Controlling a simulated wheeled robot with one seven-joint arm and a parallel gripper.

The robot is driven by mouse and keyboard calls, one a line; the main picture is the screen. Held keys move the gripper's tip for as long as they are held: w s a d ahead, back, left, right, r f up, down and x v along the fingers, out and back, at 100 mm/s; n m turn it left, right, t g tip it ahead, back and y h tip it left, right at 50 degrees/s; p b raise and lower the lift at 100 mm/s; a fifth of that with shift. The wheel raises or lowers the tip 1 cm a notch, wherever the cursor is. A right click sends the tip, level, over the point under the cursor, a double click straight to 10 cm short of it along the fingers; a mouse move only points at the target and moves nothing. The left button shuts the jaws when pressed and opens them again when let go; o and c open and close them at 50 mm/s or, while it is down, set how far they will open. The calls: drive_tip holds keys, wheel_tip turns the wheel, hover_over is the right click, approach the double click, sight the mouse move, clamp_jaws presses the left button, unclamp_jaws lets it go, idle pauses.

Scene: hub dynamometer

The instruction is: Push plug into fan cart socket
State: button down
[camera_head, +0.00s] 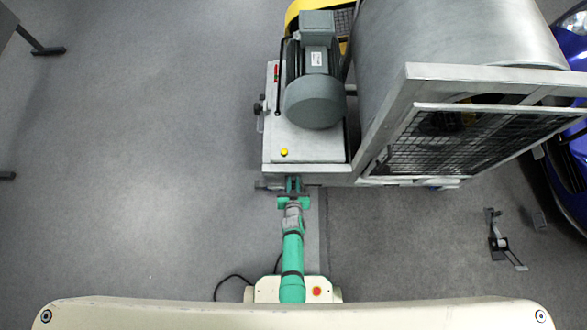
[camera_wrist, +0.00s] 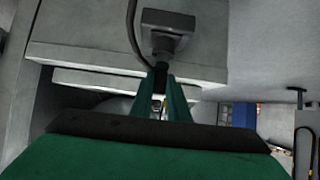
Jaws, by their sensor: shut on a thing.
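The fan cart (camera_head: 308,160) stands ahead of my arm in the head view, with a grey motor and a large drum on top. My green gripper (camera_head: 292,186) is at the cart's near edge. In the wrist view its two fingers (camera_wrist: 165,98) are shut on the dark plug (camera_wrist: 160,74), at the front of the fingertips. The grey socket (camera_wrist: 167,32) is a box on the cart's face, directly beyond the plug. The plug's far end meets or overlaps the socket's lower part; how deep it sits I cannot tell. In the head view, the plug and socket cannot be made out.
A dark cable (camera_wrist: 132,28) hangs just left of the socket, close to the fingers. The mesh guard (camera_head: 440,140) is on the cart's right. A small metal stand (camera_head: 499,240) is on the floor at right, near a blue car (camera_head: 572,160). The left floor is mostly clear.

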drive_tip(key=shift+f, duration=0.4)
drive_tip(key=c, duration=1.6)
unclamp_jaws()
drive_tip(key=shift+s, duration=0.1)
drive_tip(key=v, duration=1)
drive_tip(key=shift+s+r, duration=0.25)
drive_tip(key=s+r+t, duration=0.2)
drive_tip(key=s+r, duration=1.1)
drive_tip(key=r, duration=0.4)
drive_tip(key=s+r, duration=0.2)
drive_tip(key=r, duration=0.6)
drive_tip(key=s+r+t, duration=0.1)
drive_tip(key=s+r, duration=0.1)
drive_tip(key=r, duration=0.5)
drive_tip(key=s+r+t, duration=0.1)
drive_tip(key=s+r, duration=0.1)
drive_tip(key=r, duration=0.6)
drive_tip(key=shift+s+r, duration=0.1)
drive_tip(key=shift+r, duration=0.2)
